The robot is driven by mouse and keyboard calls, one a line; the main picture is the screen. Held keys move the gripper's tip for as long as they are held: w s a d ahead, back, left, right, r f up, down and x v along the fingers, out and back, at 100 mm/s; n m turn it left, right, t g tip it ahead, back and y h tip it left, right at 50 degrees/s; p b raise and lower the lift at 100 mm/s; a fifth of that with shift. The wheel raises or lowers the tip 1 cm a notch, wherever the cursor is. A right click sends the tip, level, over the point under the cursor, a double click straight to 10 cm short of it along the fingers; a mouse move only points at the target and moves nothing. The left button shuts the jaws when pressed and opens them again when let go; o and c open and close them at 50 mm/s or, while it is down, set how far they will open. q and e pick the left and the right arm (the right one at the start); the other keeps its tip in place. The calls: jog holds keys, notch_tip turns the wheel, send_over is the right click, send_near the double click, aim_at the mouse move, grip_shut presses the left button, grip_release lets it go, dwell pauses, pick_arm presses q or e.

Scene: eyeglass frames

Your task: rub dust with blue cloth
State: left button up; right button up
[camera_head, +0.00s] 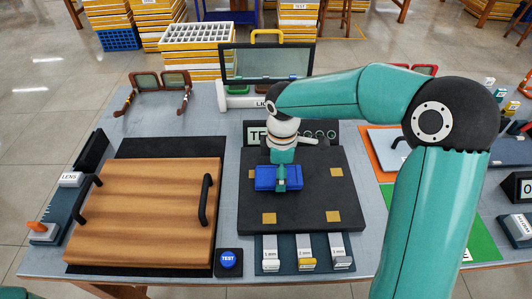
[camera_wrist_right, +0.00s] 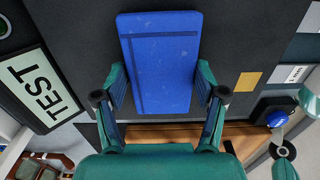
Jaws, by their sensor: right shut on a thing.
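The blue cloth (camera_head: 266,178) shows as a flat blue slab over the dark square plate (camera_head: 290,215) in the middle of the table. My right gripper (camera_head: 280,183) comes down over it from above. In the right wrist view the cloth (camera_wrist_right: 160,60) lies between the two fingers of the gripper (camera_wrist_right: 160,85), with one finger at each long side. The gripper is shut on it. Faint pale specks show on the blue surface. I cannot tell whether the cloth touches the plate. No separate dust patch is clear. My left gripper is outside the views.
A wooden board with black handles (camera_head: 145,205) lies to the left. Brown-armed eyeglasses (camera_head: 158,83) stand at the back left. A TEST sign (camera_wrist_right: 40,88) stands behind the plate. A blue TEST button (camera_head: 228,260) and several labelled blocks (camera_head: 306,258) line the front.

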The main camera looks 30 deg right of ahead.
jog(key=shift+w+a, duration=0.25)
jog(key=shift+a, duration=0.3)
jog(key=shift+w+a, duration=0.25)
jog(key=shift+a, duration=0.3)
notch_tip(320, 180, up, 4)
jog(key=p, duration=0.2)
jog(key=shift+p, duration=0.4)
jog(key=shift+w+r+p, duration=0.15)
jog(key=shift+r+p, duration=0.5)
jog(key=shift+r, duration=0.05)
jog(key=shift+r+p, duration=1.2)
jog(key=shift+r, duration=0.2)
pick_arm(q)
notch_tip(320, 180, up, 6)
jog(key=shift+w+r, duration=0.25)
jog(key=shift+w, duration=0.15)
pick_arm(e)
jog(key=shift+f, duration=0.1)
